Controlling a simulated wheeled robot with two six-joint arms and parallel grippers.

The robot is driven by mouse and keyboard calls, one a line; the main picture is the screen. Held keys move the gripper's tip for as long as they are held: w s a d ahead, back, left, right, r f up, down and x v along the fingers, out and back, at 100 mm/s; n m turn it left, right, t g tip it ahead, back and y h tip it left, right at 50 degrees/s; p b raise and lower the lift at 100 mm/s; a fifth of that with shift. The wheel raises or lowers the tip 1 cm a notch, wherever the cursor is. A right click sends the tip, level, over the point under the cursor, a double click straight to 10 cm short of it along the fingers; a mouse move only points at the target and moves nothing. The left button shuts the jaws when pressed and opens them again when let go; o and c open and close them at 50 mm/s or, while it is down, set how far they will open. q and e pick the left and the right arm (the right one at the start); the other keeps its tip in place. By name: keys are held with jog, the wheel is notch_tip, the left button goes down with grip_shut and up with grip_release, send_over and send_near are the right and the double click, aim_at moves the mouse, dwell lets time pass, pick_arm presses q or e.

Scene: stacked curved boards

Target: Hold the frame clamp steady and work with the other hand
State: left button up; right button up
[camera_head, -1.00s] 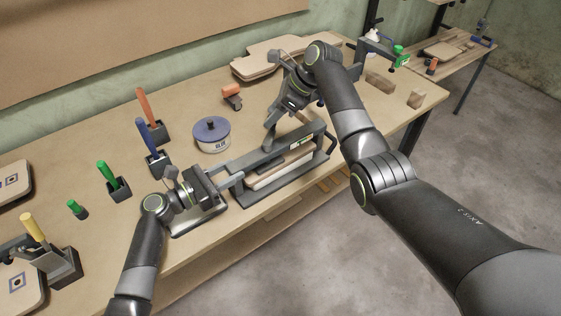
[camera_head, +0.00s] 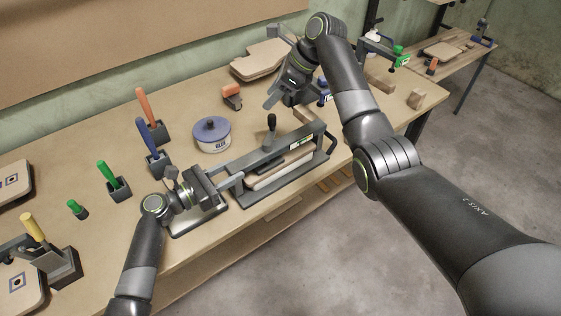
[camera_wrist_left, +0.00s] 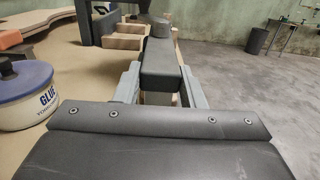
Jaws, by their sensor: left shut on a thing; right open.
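The dark grey frame clamp (camera_head: 258,157) stands at the front edge of the workbench, with stacked boards (camera_head: 280,174) inside it. Its black upright handle (camera_head: 271,124) rises from the top bar. My left gripper (camera_head: 228,180) is shut on the left end of the clamp's bar. In the left wrist view the clamp bar (camera_wrist_left: 160,66) runs away between the fingers (camera_wrist_left: 160,88). My right gripper (camera_head: 276,98) is open and empty, above and behind the handle, apart from it.
A glue tub (camera_head: 212,136) stands behind the clamp. Coloured-handled tools in holders, such as the orange one (camera_head: 146,107), line the left. Curved boards (camera_head: 262,62) lie at the back, near an orange-topped object (camera_head: 232,92). Wooden blocks (camera_head: 416,98) are at the right end.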

notch_tip(320, 180, up, 7)
jog(key=shift+f, duration=0.15)
dwell(0.4)
pick_arm(q)
jog(key=o, duration=1.2)
jog(key=shift+o, duration=0.2)
jog(key=v, duration=0.8)
jog(key=shift+p, duration=0.3)
pick_arm(e)
jog(key=shift+r, duration=0.25)
